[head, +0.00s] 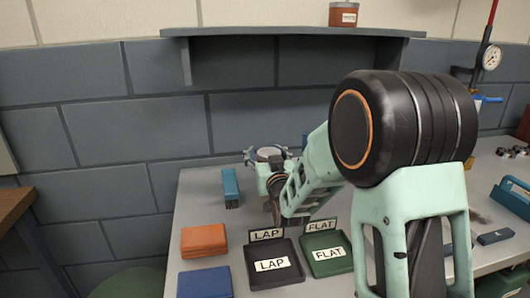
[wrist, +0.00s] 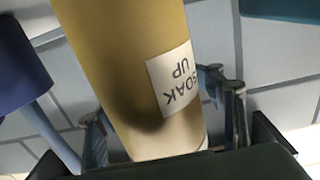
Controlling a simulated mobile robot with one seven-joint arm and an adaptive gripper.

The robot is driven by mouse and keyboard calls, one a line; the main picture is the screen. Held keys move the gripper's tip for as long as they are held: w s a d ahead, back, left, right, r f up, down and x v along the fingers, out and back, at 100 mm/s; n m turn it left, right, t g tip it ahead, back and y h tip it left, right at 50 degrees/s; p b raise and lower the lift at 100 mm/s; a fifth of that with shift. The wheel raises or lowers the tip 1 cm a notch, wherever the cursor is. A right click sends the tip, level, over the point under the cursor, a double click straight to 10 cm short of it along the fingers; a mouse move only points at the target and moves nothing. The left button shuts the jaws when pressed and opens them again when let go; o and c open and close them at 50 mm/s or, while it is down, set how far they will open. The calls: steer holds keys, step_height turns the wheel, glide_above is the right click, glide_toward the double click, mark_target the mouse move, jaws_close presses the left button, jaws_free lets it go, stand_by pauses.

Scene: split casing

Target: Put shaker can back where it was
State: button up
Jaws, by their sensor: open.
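A tan can with a white label reading "SOAK UP" (wrist: 175,85) fills the middle of the wrist view, its lettering upside down. I take it for the shaker can. My gripper (wrist: 165,120) is open, with one finger on each side of the can. I cannot tell whether either finger touches it. In the head view my gripper (head: 268,163) is at the back of the bench near the wall. The can's body is hidden there by my arm.
A shelf (head: 290,31) on the wall holds a rust-red tin (head: 343,14). On the bench are a LAP tray (head: 285,281), a FLAT tray (head: 340,267), an orange block (head: 203,240), a blue block (head: 205,283) and a teal upright object (head: 230,187). A gauge (head: 491,57) stands at right.

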steer(key=shift+r, duration=0.1)
steer(key=shift+s+r+p, duration=0.1)
steer(key=shift+r+p, duration=0.05)
steer(key=shift+p, duration=0.15)
steer(key=s+d, duration=0.1)
steer(key=s, duration=0.6)
steer(key=shift+d, duration=0.2)
steer(key=shift+s, duration=0.1)
